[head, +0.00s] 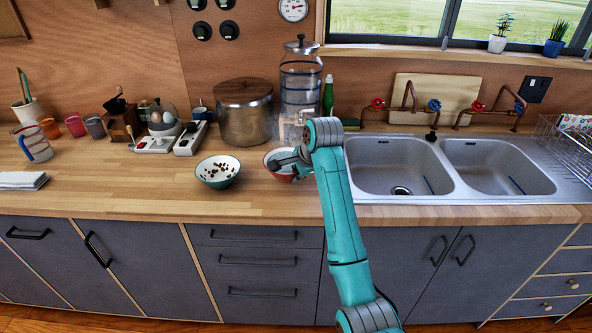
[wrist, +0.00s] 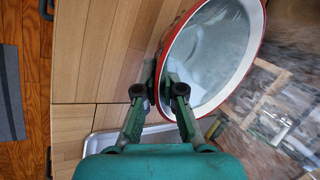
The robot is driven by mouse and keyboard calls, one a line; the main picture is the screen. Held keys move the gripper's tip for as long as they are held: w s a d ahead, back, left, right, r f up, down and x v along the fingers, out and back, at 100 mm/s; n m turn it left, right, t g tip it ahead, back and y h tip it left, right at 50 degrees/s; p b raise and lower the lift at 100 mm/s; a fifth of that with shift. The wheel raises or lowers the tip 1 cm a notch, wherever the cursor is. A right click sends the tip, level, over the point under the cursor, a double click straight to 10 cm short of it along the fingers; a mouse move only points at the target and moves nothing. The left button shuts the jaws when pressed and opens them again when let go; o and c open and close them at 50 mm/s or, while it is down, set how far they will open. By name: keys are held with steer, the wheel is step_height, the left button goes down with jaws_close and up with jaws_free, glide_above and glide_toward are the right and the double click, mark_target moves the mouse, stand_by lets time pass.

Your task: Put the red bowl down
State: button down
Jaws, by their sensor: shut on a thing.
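The red bowl (head: 279,174) is at the counter in the head view, left of the sink; my arm hides its right part. It is red outside and pale inside. In the wrist view the red bowl (wrist: 212,55) fills the upper middle, its inside empty. My gripper (wrist: 165,88) is shut on the bowl's near rim, one finger on each side of the wall. In the head view my gripper (head: 297,160) comes to the bowl from the right. I cannot tell whether the bowl's base touches the counter.
A green-and-white bowl (head: 218,171) with dark bits in it stands just left of the red bowl. A large pot (head: 244,115) and a glass dispenser (head: 301,80) stand behind. The sink (head: 400,168) is to the right. The wooden counter (head: 120,185) is clear at the front left.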

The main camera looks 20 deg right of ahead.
mark_target(293, 191)
steer(key=shift+f, duration=1.7)
steer(key=shift+f, duration=0.15)
steer(key=c, duration=1.3)
jaws_free()
steer(key=shift+s+r, duration=0.15)
steer(key=shift+r, duration=0.3)
steer(key=v, duration=1.1)
steer(key=shift+s+d, duration=0.1)
steer(key=shift+s, duration=0.05)
